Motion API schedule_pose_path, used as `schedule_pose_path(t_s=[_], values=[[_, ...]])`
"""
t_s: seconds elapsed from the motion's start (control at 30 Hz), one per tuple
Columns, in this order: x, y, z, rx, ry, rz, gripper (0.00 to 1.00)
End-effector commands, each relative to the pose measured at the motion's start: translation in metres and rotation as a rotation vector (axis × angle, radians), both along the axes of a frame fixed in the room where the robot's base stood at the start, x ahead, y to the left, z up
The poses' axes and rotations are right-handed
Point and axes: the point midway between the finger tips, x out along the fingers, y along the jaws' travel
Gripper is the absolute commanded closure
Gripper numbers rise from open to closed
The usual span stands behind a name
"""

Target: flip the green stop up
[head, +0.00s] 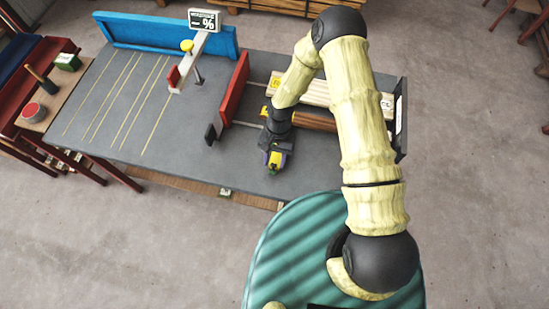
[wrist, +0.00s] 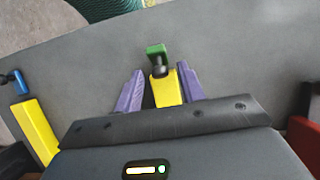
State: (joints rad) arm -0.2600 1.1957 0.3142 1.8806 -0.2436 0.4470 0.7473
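The green stop (wrist: 155,49) is a small green tab on a short dark stem, at the end of a yellow block (wrist: 165,89) in the wrist view. My gripper (wrist: 160,68) has its two purple fingers spread on either side of the yellow block, with the green tab just beyond the fingertips. A dark gap shows between the left finger and the block. In the head view my gripper (head: 275,157) points down at the front edge of the grey table, over the yellow block. The green stop is tiny there, and its tilt is hard to tell.
A blue stop (wrist: 16,79) on another yellow block (wrist: 38,131) is at the left in the wrist view. The grey table (head: 105,95) carries a red fence (head: 233,90), wooden boards (head: 315,90) and a blue back wall (head: 165,35). The table's left part is mostly clear.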

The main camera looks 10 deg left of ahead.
Motion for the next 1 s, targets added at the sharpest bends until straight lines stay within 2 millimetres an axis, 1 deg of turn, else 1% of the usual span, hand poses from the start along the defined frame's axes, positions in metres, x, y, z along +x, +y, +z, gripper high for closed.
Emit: schedule_pose_path(t_s=[0.03,0.17,0.2,0.5,1.0], values=[[0.000,0.000,0.000,0.000,0.000,0.000,0.71],[0.000,0.000,0.000,0.000,0.000,0.000,0.97],[0.000,0.000,0.000,0.000,0.000,0.000,1.00],[0.004,-0.001,-0.004,0.001,0.035,-0.005,1.00],[0.021,-0.002,-0.014,0.022,0.288,-0.003,1.00]])
